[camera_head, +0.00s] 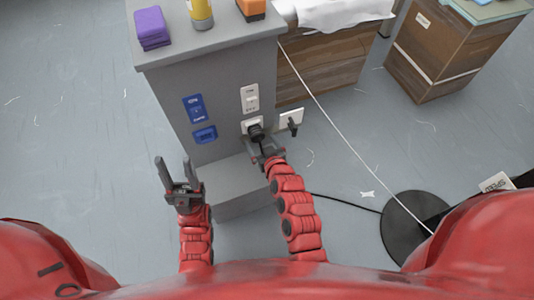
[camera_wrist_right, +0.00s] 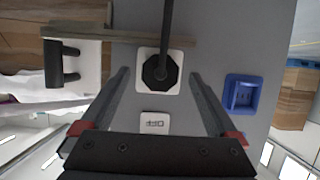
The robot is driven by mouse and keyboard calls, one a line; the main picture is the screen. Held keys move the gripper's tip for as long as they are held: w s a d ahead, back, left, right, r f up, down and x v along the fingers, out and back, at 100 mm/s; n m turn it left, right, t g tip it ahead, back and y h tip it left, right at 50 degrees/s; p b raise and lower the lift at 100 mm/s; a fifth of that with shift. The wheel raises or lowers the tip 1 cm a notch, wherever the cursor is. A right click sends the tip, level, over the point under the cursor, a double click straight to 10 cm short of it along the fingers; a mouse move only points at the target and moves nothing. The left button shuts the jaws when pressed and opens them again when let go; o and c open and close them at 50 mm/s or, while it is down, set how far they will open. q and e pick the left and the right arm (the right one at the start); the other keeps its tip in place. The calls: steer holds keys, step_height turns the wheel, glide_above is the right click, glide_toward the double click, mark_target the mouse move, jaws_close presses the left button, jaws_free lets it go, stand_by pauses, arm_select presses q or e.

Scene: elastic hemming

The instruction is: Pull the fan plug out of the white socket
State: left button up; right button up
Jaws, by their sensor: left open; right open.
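The black fan plug (camera_head: 256,132) sits in the white socket (camera_head: 246,125) on the front face of the grey cabinet. In the right wrist view the octagonal plug (camera_wrist_right: 158,74) covers the middle of the white socket plate (camera_wrist_right: 145,55), and its dark cord runs up. My right gripper (camera_head: 264,148) is open, just in front of the plug. Its two fingers stand on either side of the plug with gaps; contact is not visible. My left gripper (camera_head: 176,170) is open and empty, in front of the cabinet, left of and lower than the plug.
A blue socket (camera_head: 205,134) and blue panel (camera_head: 194,107) are left of the white socket. A white switch (camera_head: 250,98) is above it. A white plate with a dark handle (camera_head: 291,119) is close right. A black cable (camera_head: 345,199) leads to a round black base (camera_head: 405,225).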

mark_target(260, 141)
steer(key=shift+x, duration=1.5)
steer(key=shift+f, duration=0.1)
steer(key=shift+c, duration=0.2)
steer(key=shift+s, duration=0.1)
jaws_close()
